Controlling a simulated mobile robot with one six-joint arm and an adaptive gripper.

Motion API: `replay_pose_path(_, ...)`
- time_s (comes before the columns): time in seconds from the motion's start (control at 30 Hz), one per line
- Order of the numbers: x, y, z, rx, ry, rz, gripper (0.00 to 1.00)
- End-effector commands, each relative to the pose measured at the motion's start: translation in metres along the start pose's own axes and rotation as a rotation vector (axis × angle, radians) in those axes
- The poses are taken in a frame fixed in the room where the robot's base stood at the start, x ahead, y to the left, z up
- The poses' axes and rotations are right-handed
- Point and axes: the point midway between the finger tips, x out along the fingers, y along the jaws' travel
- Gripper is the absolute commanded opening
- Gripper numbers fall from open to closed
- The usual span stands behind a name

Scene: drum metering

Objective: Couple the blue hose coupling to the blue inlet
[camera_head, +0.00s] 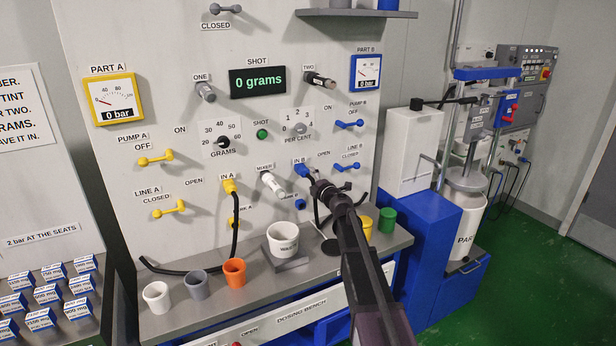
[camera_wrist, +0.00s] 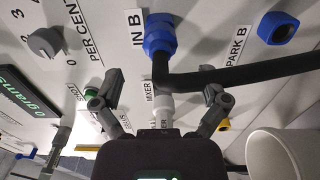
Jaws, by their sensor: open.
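The blue hose coupling (camera_head: 302,169) is at the blue inlet under the IN B label on the panel; it also shows in the wrist view (camera_wrist: 160,38). Its black hose (camera_wrist: 240,72) bends away to the right there. The coupling covers the inlet, and I cannot tell whether it is locked. My gripper (camera_head: 320,187) is just below and right of the coupling. The blue PARK B stub (camera_wrist: 277,27) is bare.
The white mixer nozzle (camera_head: 272,184) sticks out left of my gripper. The LINE B lever (camera_head: 345,168) is close on the right. A white cup (camera_head: 283,240) stands on the bench below. The yellow coupling (camera_head: 229,186) is at IN A, its hose hanging down.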

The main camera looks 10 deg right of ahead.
Motion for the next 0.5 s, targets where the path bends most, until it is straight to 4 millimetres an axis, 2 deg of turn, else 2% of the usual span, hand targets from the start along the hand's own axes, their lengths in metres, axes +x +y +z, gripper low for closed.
replay_pose_path(0.03,-0.013,0.000,-0.001,0.000,-0.001,0.000,0.94)
replay_pose_path(0.2,-0.039,0.000,-0.001,0.000,0.000,0.000,0.94)
replay_pose_path(0.5,-0.062,0.000,0.000,0.000,0.000,0.000,0.94)
